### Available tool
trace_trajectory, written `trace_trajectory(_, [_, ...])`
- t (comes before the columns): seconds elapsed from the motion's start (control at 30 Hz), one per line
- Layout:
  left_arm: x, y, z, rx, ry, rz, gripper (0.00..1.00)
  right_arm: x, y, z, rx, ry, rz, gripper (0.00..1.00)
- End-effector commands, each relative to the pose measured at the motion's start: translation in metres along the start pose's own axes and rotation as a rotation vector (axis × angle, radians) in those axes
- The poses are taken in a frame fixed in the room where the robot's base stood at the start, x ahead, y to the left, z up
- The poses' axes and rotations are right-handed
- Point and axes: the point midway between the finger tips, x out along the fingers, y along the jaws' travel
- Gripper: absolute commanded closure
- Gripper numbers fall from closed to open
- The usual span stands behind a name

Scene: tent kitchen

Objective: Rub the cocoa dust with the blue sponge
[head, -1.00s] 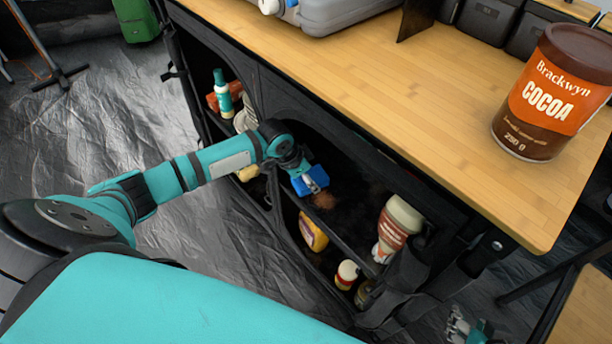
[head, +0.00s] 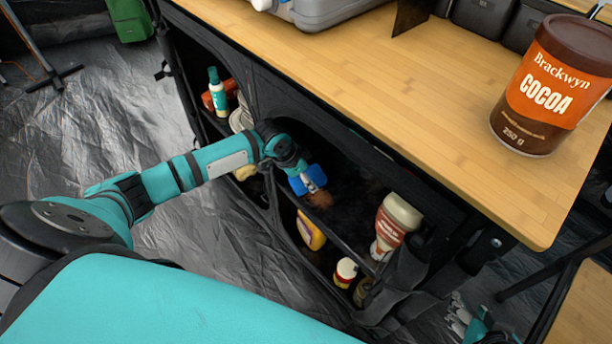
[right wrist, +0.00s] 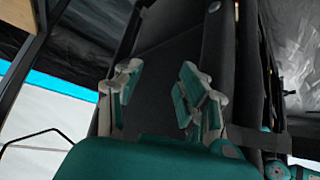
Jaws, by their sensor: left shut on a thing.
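The blue sponge (head: 299,185) is held in my left gripper (head: 313,185), inside the dark upper shelf opening of the cabinet under the worktop. The gripper is shut on it and partly covers it. The brown cocoa dust (head: 322,199) lies on the shelf right beside the sponge's near right side. I cannot tell whether the sponge touches it. My right gripper (head: 470,325) shows at the bottom right, low and apart from the shelf. In the right wrist view its fingers (right wrist: 163,97) stand apart with nothing between them.
A red-and-white bottle (head: 393,226) stands to the right on the same shelf. A cocoa tin (head: 548,90) stands on the wooden worktop (head: 400,100) above. The shelf opening's fabric edges frame the arm closely.

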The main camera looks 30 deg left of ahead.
Motion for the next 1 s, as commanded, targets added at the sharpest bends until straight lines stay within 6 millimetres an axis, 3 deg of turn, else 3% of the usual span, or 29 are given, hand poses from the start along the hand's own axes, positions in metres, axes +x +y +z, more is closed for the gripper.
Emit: trace_trajectory(1.0, [0.011, -0.002, 0.005, -0.003, -0.001, -0.002, 0.69, 0.004, -0.002, -0.023, -0.003, 0.107, -0.004, 0.6])
